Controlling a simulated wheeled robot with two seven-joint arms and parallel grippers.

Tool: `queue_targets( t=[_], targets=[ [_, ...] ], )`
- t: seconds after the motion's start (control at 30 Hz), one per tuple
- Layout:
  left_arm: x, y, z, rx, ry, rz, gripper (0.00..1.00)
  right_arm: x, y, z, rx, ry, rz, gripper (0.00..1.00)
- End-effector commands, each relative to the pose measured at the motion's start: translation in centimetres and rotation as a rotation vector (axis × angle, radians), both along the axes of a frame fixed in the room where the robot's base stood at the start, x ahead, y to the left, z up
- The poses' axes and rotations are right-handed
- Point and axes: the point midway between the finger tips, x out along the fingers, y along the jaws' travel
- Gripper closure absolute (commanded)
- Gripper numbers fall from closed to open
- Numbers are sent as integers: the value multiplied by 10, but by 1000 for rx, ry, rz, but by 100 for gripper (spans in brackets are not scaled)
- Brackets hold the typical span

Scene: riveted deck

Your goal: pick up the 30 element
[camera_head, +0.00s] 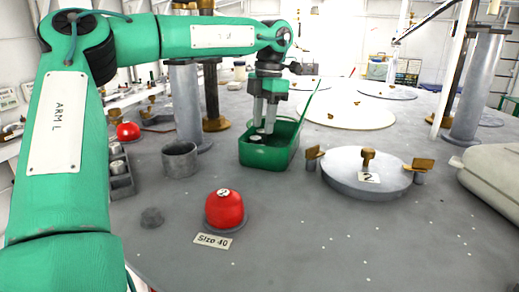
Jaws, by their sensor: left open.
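My left gripper (264,128) points down with its two fingers apart, reaching over and into an open green box (270,157). A small pale and dark item (256,138) lies in the box by the fingertips; its label is too small to read, and the box wall hides its lower part. I cannot tell whether the fingers touch it. No element marked 30 can be read. A grey rack (122,184) at the left holds small grey cylinders (116,150), also unreadable. My right gripper does not show.
Another red dome (128,131) is farther back. A grey open cup (180,161) is left of the box; a round hatch marked 2 (345,181) is right of it. The front right deck is clear.

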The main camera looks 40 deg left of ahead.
Motion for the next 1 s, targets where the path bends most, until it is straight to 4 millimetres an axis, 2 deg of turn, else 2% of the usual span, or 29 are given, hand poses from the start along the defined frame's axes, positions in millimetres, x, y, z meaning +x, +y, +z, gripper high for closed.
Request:
queue_targets(
  t=[0.23,0.37,0.6,0.77,0.97,1.0],
  targets=[
    [-2,0,-14,-1,-1,-2,60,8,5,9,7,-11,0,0],
    [-4,2,-23,-3,2,-2,60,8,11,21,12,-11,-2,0],
    [-6,5,-52,-3,3,-2,60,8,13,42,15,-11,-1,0],
    [-7,5,-63,-2,0,-1,60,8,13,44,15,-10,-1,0],
    [-7,5,-65,-1,-1,-1,60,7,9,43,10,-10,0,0],
    [-7,5,-64,-1,-1,-1,64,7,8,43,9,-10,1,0]
  ],
)
